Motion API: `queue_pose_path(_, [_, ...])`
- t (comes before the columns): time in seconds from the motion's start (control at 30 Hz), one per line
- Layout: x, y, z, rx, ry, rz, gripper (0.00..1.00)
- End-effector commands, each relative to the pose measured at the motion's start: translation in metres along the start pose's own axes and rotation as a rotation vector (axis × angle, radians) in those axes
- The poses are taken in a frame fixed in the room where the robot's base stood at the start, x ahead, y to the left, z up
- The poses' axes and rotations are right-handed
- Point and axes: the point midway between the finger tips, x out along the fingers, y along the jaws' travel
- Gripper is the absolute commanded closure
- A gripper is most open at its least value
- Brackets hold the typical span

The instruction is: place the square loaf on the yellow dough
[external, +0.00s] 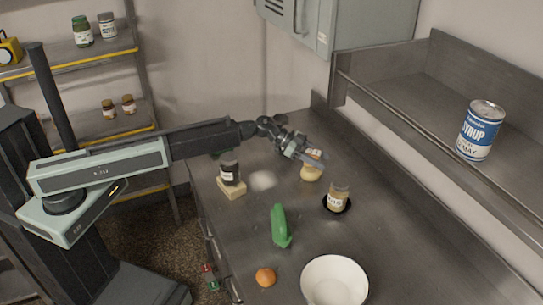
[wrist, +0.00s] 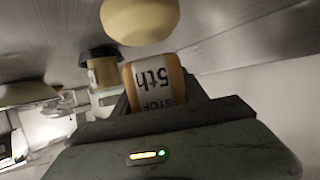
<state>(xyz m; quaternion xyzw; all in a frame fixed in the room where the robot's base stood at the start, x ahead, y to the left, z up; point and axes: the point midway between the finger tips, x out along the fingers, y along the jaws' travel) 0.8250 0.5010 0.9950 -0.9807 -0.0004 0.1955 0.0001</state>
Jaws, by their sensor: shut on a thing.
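My gripper (external: 308,154) is shut on the square loaf (wrist: 153,78), a tan block with a white label reading "STOP 5th" in the wrist view. In the external view only a small part of the loaf (external: 315,153) shows at the fingertips. The yellow dough (external: 311,172) is a pale rounded lump on the counter, just below and partly behind my gripper. It also shows in the wrist view as a smooth pale shape (wrist: 140,20) at the top, close to the loaf. Whether the two touch I cannot tell.
A dark-lidded jar (external: 231,172) stands on a beige slab (external: 232,189) to the left. Another jar (external: 338,197) stands on a black round base to the right. A green vegetable (external: 280,226), an orange-brown ball (external: 265,277) and a white bowl (external: 320,291) are nearer. A syrup can (external: 479,130) is shelved.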

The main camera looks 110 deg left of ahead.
Motion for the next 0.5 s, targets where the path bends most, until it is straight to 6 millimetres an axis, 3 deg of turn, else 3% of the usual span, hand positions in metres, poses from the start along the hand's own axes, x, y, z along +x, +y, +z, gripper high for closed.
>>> queue_pose_path(0.03, [0.0070, -0.0001, 0.0169, 0.000, 0.000, 0.000, 0.91])
queue_pose_path(0.07, [0.0083, -0.0001, 0.0200, 0.000, 0.000, 0.000, 0.91])
queue_pose_path(0.47, [0.0090, -0.0001, 0.0217, 0.000, 0.000, 0.000, 0.91])
queue_pose_path(0.5, [0.0082, -0.0001, 0.0199, 0.000, 0.000, 0.000, 0.38])
